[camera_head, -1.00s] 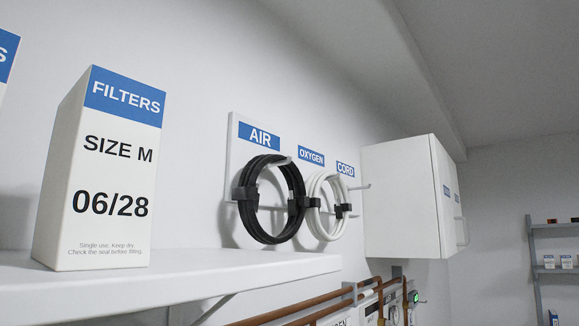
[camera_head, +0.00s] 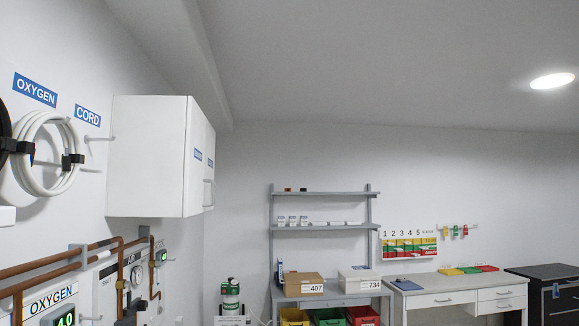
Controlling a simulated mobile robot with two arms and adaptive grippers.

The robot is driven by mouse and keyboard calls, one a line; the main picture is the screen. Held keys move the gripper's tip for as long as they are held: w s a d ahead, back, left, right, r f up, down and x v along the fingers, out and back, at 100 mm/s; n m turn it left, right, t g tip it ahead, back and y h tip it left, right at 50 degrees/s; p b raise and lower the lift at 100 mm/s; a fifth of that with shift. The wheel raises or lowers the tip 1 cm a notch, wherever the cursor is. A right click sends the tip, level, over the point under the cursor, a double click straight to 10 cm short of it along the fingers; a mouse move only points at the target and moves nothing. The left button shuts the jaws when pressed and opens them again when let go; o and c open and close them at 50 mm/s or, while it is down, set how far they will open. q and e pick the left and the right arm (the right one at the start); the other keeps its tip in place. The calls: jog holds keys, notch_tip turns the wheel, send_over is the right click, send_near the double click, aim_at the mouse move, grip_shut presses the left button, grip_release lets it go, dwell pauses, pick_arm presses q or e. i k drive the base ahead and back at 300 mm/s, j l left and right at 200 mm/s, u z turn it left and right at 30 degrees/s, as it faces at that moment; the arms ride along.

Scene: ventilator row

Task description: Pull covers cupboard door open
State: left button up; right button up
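A white wall cupboard (camera_head: 150,155) hangs on the left wall. Its front faces right and is seen at a steep angle, with blue labels (camera_head: 198,154) too small to read and a bar handle (camera_head: 208,193) low on the front. The front looks shut. I cannot tell which label is for covers. Neither of my grippers shows in the head view.
Coiled white hose (camera_head: 47,155) hangs left of the cupboard under an OXYGEN sign (camera_head: 35,89). Copper pipes (camera_head: 75,262) and gauges run below. At the back stand a grey shelf rack (camera_head: 322,226), boxes and a white desk (camera_head: 455,293).

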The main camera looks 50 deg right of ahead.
aim_at(211, 135)
jog(key=z, duration=1.1)
jog(key=i+l, duration=0.4)
jog(key=i, duration=0.15)
